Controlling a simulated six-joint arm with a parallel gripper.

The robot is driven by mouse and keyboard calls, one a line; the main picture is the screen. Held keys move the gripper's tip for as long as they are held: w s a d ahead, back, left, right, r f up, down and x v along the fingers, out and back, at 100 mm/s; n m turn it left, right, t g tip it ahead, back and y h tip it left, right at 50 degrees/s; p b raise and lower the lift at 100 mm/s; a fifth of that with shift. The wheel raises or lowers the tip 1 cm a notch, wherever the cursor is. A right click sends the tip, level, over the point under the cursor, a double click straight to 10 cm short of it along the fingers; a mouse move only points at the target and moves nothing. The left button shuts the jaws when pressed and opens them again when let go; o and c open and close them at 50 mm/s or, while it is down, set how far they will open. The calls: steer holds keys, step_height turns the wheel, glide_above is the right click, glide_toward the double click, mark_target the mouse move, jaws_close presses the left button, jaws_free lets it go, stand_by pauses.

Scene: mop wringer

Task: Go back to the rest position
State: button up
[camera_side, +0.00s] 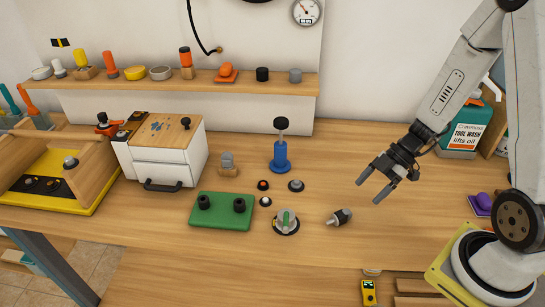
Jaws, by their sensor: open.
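My gripper (369,190) is open and empty. It hangs in the air over the right part of the wooden table (330,250), with its fingers pointing down and left. A small dark and metal fitting (340,217) lies on its side on the table, to the lower left of my gripper and apart from it. Nothing is seen between the fingers.
A green block (221,212) with two black knobs, a blue stand (280,157), a round grey-green dial (286,221) and small discs stand mid-table. A white box (165,152) and yellow tray (60,180) stand left. A tool wash jug (464,128) stands behind right.

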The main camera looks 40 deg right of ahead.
steer(key=shift+a, duration=0.1)
steer(key=shift+s+a+r+m+g+h, duration=0.15)
steer(key=shift+s+a+m+g+h, duration=0.2)
steer(key=shift+m, duration=0.2)
steer(key=shift+s+a+r+m+g+h, duration=0.1)
steer(key=shift+s+a+m+g+h, duration=0.1)
steer(key=shift+m+g+h, duration=0.25)
steer(key=shift+s+a+r+m+g+h, duration=0.15)
steer(key=shift+s+m+g+h, duration=0.1)
steer(key=shift+m, duration=0.25)
steer(key=shift+s+a+r+m+g+h, duration=0.15)
steer(key=shift+m+h, duration=0.1)
steer(key=shift+m, duration=0.25)
steer(key=w+a+r+m+t+h, duration=0.2)
steer(key=r+m+h, duration=0.3)
steer(key=m, duration=0.6)
steer(key=shift+a+r+t+h, duration=0.15)
steer(key=shift+a+t+h, duration=0.25)
steer(key=shift+a, duration=0.3)
steer(key=shift+w, duration=0.1)
